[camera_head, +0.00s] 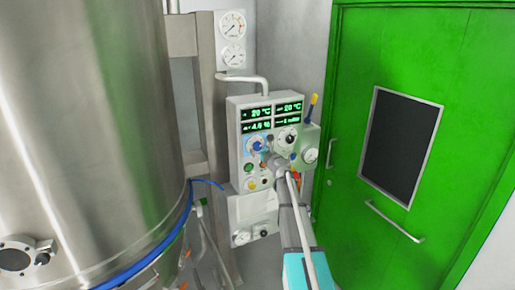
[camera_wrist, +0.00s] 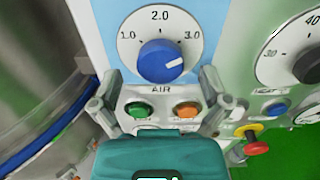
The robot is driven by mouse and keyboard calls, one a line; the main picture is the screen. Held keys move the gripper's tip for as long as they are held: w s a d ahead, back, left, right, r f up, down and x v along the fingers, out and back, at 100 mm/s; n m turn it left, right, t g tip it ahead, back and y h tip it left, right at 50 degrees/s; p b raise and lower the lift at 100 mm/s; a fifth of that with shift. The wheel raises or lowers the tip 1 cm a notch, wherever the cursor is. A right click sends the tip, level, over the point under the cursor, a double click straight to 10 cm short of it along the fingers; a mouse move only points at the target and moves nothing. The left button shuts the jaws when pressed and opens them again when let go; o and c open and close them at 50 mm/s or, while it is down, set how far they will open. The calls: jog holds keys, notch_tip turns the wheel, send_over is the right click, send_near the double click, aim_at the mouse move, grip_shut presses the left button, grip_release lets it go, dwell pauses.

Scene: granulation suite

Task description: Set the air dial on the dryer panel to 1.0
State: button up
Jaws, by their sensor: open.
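The air dial (camera_wrist: 160,62) is a blue knob on a round white scale marked 1.0, 2.0 and 3.0, with "AIR" printed below. Its white pointer mark aims right and slightly up, near 3.0. The dial also shows on the grey dryer panel (camera_head: 236,172) in the head view (camera_head: 255,144). My gripper (camera_wrist: 158,82) is open and empty in the wrist view. Its two fingers stand left and right, just below the knob, and do not appear to touch it. In the head view my arm reaches to the panel's lower right, and the fingertips are hard to make out.
A green button (camera_wrist: 139,109) and an orange button (camera_wrist: 187,109) sit below the dial. A black knob (camera_wrist: 308,66) with its own scale is at right, with a red-and-yellow knob (camera_wrist: 254,140) lower. A large steel vessel (camera_head: 85,130) stands left; a green door (camera_head: 420,60) is right.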

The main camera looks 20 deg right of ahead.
jog(key=shift+w, duration=1.15)
jog(key=c, duration=1.1)
jog(key=shift+c, duration=0.2)
